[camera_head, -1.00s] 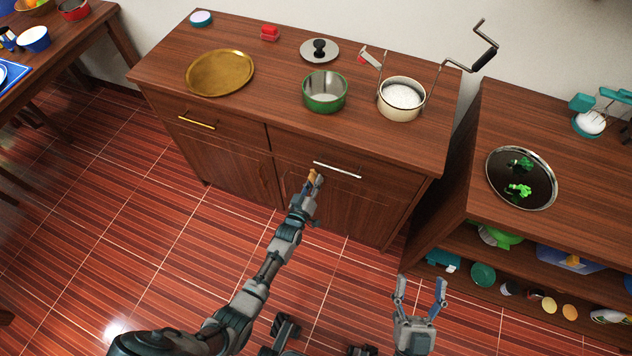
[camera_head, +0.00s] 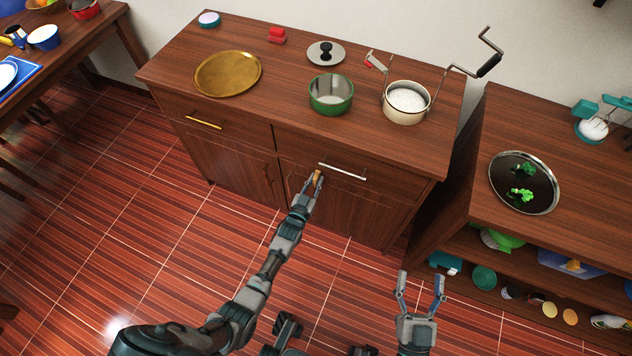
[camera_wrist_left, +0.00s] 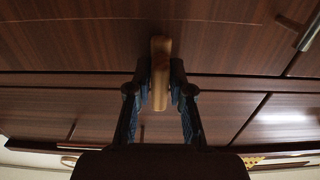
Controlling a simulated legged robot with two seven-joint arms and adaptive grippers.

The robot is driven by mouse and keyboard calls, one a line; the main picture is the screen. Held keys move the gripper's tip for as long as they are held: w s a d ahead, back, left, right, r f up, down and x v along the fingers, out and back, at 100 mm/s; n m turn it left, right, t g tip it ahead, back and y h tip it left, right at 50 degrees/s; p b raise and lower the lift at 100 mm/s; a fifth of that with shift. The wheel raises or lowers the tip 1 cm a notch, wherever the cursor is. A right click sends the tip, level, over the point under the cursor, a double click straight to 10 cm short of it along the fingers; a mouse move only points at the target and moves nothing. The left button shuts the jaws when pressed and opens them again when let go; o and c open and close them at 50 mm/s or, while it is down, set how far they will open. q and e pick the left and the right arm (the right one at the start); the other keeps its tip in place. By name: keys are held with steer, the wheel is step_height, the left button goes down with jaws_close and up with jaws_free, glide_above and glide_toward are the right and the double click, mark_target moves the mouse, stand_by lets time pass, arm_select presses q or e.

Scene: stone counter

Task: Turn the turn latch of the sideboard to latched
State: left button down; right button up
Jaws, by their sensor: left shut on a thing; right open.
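The brown wooden sideboard (camera_head: 232,152) stands against the wall, with drawers above and doors below. The turn latch (camera_head: 318,178) is a small tan-gold bar on its front, below the silver drawer handle. In the left wrist view the latch (camera_wrist_left: 160,72) looks upright, parallel to the fingers. My left gripper (camera_head: 312,184) is shut on the latch, and its fingers (camera_wrist_left: 160,84) sit on either side of it. The fingers partly hide the latch's base. My right gripper (camera_head: 422,288) is open and empty above the floor at the lower right.
A silver handle (camera_head: 342,171) is just above the latch, and a gold handle (camera_head: 203,122) is on the left drawer. A green pot (camera_head: 331,95), a cream pot (camera_head: 405,103) and a gold tray (camera_head: 228,74) stand on top. A shelf unit (camera_head: 480,150) stands at the right.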

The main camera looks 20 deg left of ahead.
arm_select(q)
steer(key=shift+w+a+r, duration=0.15)
steer(key=shift+w+r, duration=0.05)
steer(key=shift+r, duration=0.35)
steer(key=c, duration=1.3)
jaws_free()
steer(key=shift+o, duration=0.9)
steer(key=shift+s, duration=0.1)
steer(key=shift+f, duration=0.2)
steer(key=shift+s+f, duration=0.1)
steer(key=s, duration=1.2)
steer(key=shift+a, duration=0.2)
steer(key=shift+w, duration=0.1)
